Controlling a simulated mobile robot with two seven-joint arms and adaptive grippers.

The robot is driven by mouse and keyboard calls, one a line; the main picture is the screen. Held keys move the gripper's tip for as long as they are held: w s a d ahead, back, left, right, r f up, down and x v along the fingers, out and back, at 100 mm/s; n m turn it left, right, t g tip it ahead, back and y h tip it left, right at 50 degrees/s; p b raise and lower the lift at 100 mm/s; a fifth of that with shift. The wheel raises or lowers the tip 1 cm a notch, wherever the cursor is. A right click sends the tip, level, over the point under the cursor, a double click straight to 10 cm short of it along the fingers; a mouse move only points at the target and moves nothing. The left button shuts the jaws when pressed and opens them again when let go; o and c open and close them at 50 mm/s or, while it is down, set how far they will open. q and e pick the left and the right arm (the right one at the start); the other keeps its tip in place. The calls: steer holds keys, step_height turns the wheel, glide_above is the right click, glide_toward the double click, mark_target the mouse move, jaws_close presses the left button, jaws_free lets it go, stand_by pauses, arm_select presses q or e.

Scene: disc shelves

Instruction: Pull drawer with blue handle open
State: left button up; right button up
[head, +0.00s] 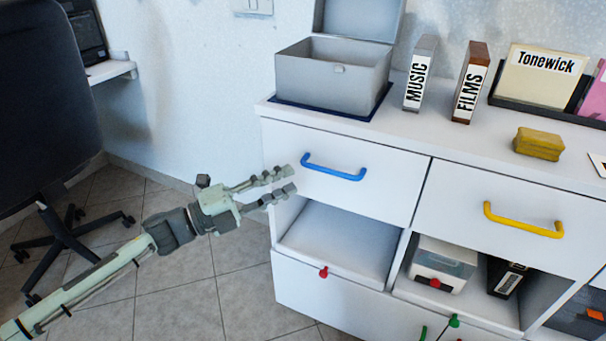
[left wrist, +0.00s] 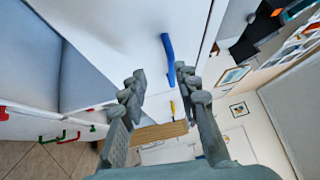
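The drawer with the blue handle (head: 333,167) is the upper left drawer (head: 395,185) of a white cabinet, and its front is flush with the cabinet. My left gripper (head: 291,180) is open and empty, to the left of the handle in the head view, with its fingers pointing towards it. In the left wrist view the blue handle (left wrist: 168,47) lies just beyond the fingertips of the open left gripper (left wrist: 158,80), and I see no contact. My right gripper is not in view.
A grey open box (head: 325,80), a MUSIC case (head: 421,70) and a FILMS case (head: 470,85) stand on the cabinet top. A yellow handle (head: 522,222) is on the drawer to the right. An open compartment (head: 340,240) lies below. An office chair (head: 50,110) stands left.

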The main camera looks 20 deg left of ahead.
mark_target(323, 171)
arm_select(q)
steer(key=w+d+m, duration=0.1)
steer(key=d, duration=0.1)
steer(key=w+d+r+m+g+h, duration=0.1)
steer(key=d, duration=0.1)
steer(key=w+d+r+m+h, duration=0.1)
steer(key=d, duration=0.1)
steer(key=shift+d+r+g+p, duration=0.1)
steer(key=shift+r+g+p, duration=0.05)
steer(key=shift+g+p, duration=0.2)
steer(key=shift+w+d, duration=0.3)
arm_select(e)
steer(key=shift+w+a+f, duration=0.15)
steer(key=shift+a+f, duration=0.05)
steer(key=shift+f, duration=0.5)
arm_select(q)
steer(key=shift+c, duration=0.5)
jaws_close()
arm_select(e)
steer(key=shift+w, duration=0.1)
